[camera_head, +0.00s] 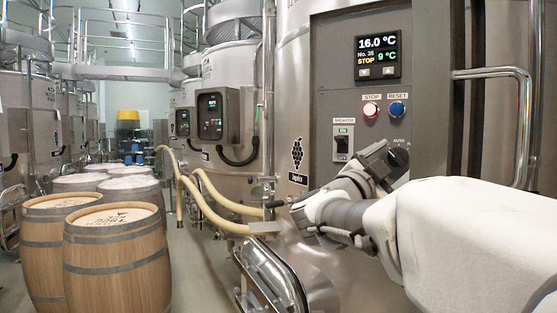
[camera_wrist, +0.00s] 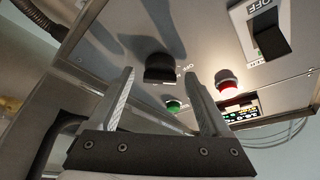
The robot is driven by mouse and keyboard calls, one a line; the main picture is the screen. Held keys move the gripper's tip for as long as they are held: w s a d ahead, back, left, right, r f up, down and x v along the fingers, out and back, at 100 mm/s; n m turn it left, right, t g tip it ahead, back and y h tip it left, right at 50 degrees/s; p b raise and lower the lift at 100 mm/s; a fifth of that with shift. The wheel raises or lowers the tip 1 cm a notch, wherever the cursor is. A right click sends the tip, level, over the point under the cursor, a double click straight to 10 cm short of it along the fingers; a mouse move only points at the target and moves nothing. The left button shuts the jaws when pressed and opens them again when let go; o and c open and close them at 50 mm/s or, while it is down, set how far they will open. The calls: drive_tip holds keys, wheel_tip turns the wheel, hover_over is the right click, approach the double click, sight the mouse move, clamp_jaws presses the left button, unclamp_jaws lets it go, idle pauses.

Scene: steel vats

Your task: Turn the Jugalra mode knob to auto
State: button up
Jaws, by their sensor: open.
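The mode knob (camera_head: 398,157) is a dark round knob low on the steel vat's control panel (camera_head: 345,75), under an AUTO label. My gripper (camera_head: 380,163) is right in front of it and partly hides it. In the wrist view the black knob (camera_wrist: 160,68) appears between the two fingertips of my open gripper (camera_wrist: 161,73), with clear space on both sides. The fingers do not visibly touch it. I cannot tell how far the tips are from the panel, or which mode the knob points to.
Above the knob are a red STOP button (camera_head: 371,110), a blue RESET button (camera_head: 397,109) and a display (camera_head: 378,53). A steel handle (camera_head: 525,110) stands out at right. Barrels (camera_head: 117,260) fill the lower left.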

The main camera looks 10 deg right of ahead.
clamp_jaws()
idle(0.3)
drive_tip(key=shift+m, duration=0.4)
drive_tip(key=m+g+b, duration=0.1)
drive_tip(key=m, duration=0.2)
drive_tip(key=shift+a+r+g, duration=0.1)
drive_tip(key=shift+r+g, duration=0.05)
drive_tip(key=shift+g, duration=0.25)
drive_tip(key=shift+r+m+g+y, duration=0.1)
drive_tip(key=shift+m+g+y, duration=0.3)
drive_tip(key=shift+m, duration=1)
drive_tip(key=shift+r+m+g+y, duration=0.15)
drive_tip(key=shift+m+g, duration=0.35)
drive_tip(key=shift+m, duration=0.9)
